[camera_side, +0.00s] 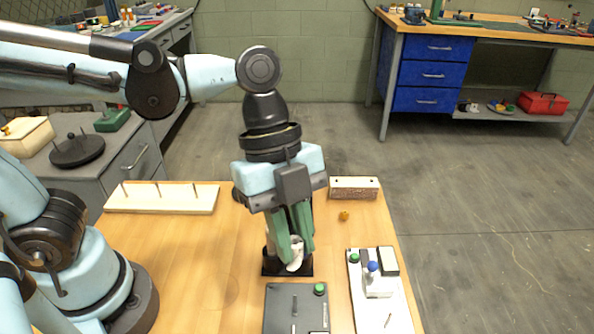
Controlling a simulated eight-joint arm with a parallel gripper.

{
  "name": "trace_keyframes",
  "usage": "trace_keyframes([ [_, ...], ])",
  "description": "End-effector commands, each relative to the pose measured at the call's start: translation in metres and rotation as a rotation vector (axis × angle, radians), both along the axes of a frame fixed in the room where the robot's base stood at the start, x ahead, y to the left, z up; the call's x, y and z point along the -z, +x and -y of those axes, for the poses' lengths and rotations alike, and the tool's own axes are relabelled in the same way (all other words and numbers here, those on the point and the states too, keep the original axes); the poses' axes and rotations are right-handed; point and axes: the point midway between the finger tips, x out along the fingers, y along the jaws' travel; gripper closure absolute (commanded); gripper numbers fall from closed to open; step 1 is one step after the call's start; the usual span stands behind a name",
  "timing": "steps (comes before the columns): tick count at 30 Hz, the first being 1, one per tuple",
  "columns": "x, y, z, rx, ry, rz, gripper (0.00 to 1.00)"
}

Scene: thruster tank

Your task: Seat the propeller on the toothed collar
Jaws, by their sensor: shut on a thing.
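My gripper (299,243) points down over the middle of the wooden table, its green fingers shut on a white piece that looks like the propeller (295,255). The white piece shows below and between the fingers, with one curved part hanging low. Directly beneath is a black square base (272,271), partly hidden by the fingers and the white piece. I cannot make out a toothed collar; it may be hidden there. I cannot tell whether the white piece touches the base.
A dark grey plate (279,312) with an upright pin and green button stands in front. A white board (395,307) with a blue-topped part is at right. A white pegged board (150,198), a cork-sided block (354,194) and a small orange piece (344,216) lie farther back.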

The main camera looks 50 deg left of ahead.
Motion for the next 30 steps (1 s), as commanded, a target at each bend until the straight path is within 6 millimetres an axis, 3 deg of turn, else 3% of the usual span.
trace_keyframes([
  [6, -0.032, 0.002, -0.002, -0.009, 0.000, 0.000, 1.00],
  [14, -0.031, 0.045, -0.045, -0.165, 0.001, 0.000, 1.00],
  [20, -0.031, 0.081, -0.100, -0.326, 0.002, 0.000, 1.00],
  [24, -0.031, 0.101, -0.147, -0.448, 0.002, 0.000, 1.00],
  [30, -0.031, 0.116, -0.215, -0.611, 0.002, 0.000, 1.00],
])
